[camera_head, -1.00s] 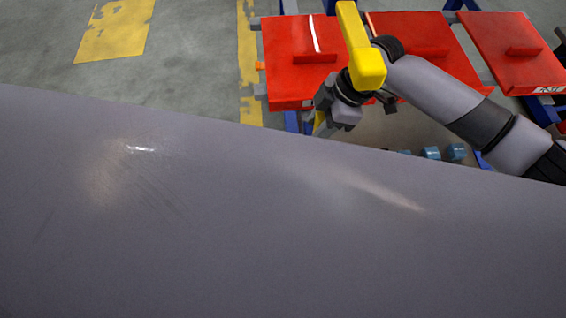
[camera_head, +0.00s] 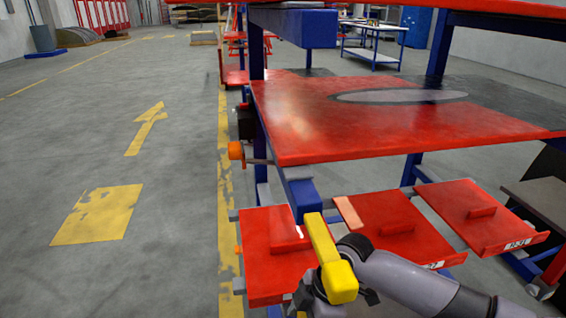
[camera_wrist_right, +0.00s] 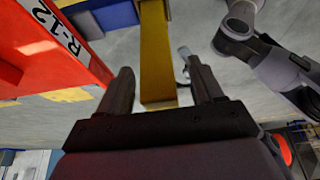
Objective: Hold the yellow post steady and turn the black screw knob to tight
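A yellow post-like bar (camera_head: 326,258) shows low in the head view, in front of my right arm's wrist. In the right wrist view a yellow post (camera_wrist_right: 157,55) runs from the top edge into the gap between the fingers. My right gripper (camera_wrist_right: 159,65) is open, one finger on each side of the post in the picture. I cannot tell whether the post lies between the fingers or beyond them, and I see no contact. I cannot make out a black screw knob. My left gripper is not in the head view.
A blue-framed rack with a large red shelf (camera_head: 330,135) stands right of centre. Red trays (camera_head: 478,207) sit low beside my right arm. An orange knob (camera_head: 236,150) sticks out at the rack's left. A grey arm (camera_wrist_right: 245,35) shows in the wrist view. Floor at left is clear.

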